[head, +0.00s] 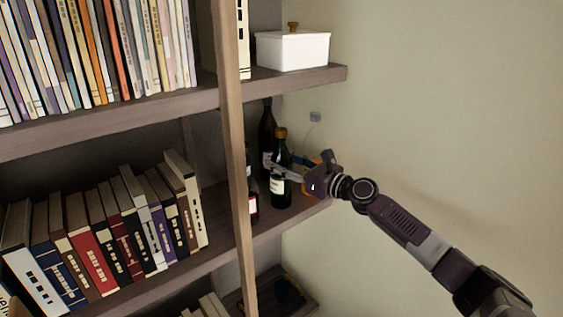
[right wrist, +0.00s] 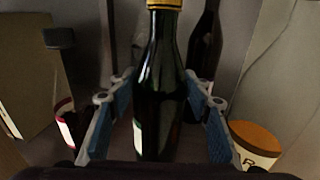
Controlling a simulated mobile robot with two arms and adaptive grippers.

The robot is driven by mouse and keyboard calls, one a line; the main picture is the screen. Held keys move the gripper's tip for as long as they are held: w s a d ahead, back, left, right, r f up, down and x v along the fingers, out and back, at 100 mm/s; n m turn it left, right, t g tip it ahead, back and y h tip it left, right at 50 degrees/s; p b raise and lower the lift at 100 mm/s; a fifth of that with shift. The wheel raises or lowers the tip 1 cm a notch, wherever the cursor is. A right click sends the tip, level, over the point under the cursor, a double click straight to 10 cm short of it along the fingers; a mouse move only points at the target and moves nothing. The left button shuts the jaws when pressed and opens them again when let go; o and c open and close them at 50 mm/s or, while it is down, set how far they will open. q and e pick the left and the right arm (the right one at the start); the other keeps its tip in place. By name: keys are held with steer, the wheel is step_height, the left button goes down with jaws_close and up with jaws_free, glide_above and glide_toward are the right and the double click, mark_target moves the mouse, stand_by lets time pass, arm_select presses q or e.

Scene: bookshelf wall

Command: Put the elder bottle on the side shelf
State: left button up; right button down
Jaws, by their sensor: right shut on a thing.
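A dark bottle with a gold cap (head: 281,148) stands upright among other bottles on the middle side shelf (head: 290,217), right of the wooden post. Its label is too small to read, so I cannot confirm that it is the elder bottle. My right gripper (head: 290,172) reaches in from the right and is shut around this bottle's body. In the right wrist view the bottle (right wrist: 160,85) sits between the two blue finger pads. I cannot tell whether its base touches the board. My left gripper is not in view.
A white lidded box (head: 292,51) is on the board above. Books fill the shelves left of the post (head: 236,170).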

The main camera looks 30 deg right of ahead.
steer(key=c, duration=1.5)
jaws_free()
steer(key=shift+f, duration=0.1)
steer(key=o, duration=0.5)
steer(key=shift+s, duration=0.1)
steer(key=shift+r+b+v, duration=0.15)
steer(key=shift+b+v, duration=0.8)
steer(key=shift+v, duration=2.05)
steer(key=shift+r+b+v, duration=0.1)
steer(key=shift+b+v, duration=0.8)
steer(key=shift+v, duration=2.05)
